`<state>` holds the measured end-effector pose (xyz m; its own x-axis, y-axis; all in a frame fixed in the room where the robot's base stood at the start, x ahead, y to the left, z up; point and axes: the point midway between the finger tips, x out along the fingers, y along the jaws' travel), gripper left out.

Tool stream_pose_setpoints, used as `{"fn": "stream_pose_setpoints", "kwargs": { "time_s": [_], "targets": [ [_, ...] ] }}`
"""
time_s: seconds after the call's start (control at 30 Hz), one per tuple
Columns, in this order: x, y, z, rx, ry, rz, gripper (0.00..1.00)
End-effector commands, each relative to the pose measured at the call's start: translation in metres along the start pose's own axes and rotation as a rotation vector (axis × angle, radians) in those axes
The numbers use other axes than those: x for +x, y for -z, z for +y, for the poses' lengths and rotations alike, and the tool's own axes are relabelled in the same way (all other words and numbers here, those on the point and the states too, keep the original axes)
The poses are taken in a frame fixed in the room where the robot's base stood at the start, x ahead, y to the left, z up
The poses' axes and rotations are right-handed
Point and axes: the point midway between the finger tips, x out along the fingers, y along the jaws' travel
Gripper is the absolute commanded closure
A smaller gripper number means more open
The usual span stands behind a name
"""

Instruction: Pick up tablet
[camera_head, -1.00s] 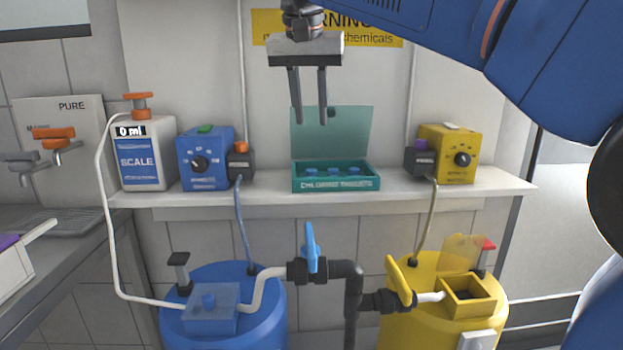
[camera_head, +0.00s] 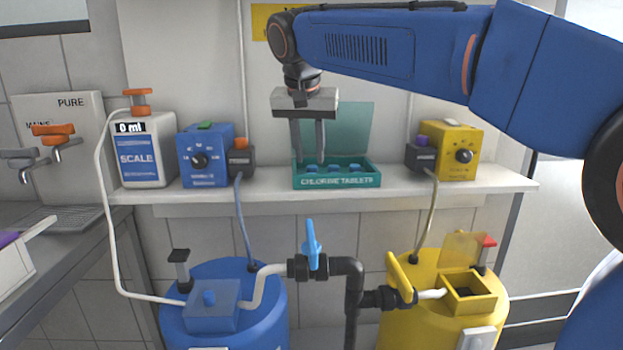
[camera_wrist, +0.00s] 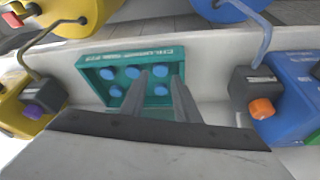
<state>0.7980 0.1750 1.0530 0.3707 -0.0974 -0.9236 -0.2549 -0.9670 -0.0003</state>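The blue tablets (camera_head: 333,169) sit in the teal box labelled chlorine tablets (camera_head: 337,182), which stands on the white shelf with its translucent lid raised. The wrist view shows several round blue tablets (camera_wrist: 160,90) in the teal box (camera_wrist: 92,72). My gripper (camera_head: 309,162) points down with its fingertips at the left part of the box. Its fingers are apart. In the wrist view my gripper (camera_wrist: 161,78) reaches over the box, its tips near the tablets. I see no tablet clearly held, and the exact tip depth is hard to tell.
A blue pump (camera_head: 207,158) stands left of the box and a yellow pump (camera_head: 449,152) right of it. A white scale container (camera_head: 147,152) is farther left. Blue (camera_head: 262,320) and yellow (camera_head: 408,325) barrels with pipes stand below the shelf (camera_head: 420,186).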

Motion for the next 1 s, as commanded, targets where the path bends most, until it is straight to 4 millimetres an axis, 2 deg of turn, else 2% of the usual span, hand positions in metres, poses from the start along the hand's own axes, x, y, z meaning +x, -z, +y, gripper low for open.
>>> {"fn": "stream_pose_setpoints", "kwargs": {
  "time_s": [0.13, 0.4, 0.73, 0.77, 0.87, 1.0],
  "targets": [
    [0.011, -0.001, 0.000, 0.000, -0.002, -0.002, 0.71],
    [0.046, -0.001, -0.001, 0.001, -0.002, -0.002, 0.71],
    [0.053, -0.001, -0.002, 0.000, -0.001, 0.000, 0.71],
    [0.053, -0.001, -0.002, 0.000, -0.001, 0.000, 0.73],
    [0.053, -0.001, -0.002, 0.000, -0.001, 0.000, 0.97],
    [0.053, -0.001, -0.002, 0.000, 0.000, 0.000, 0.98]
  ]
}}
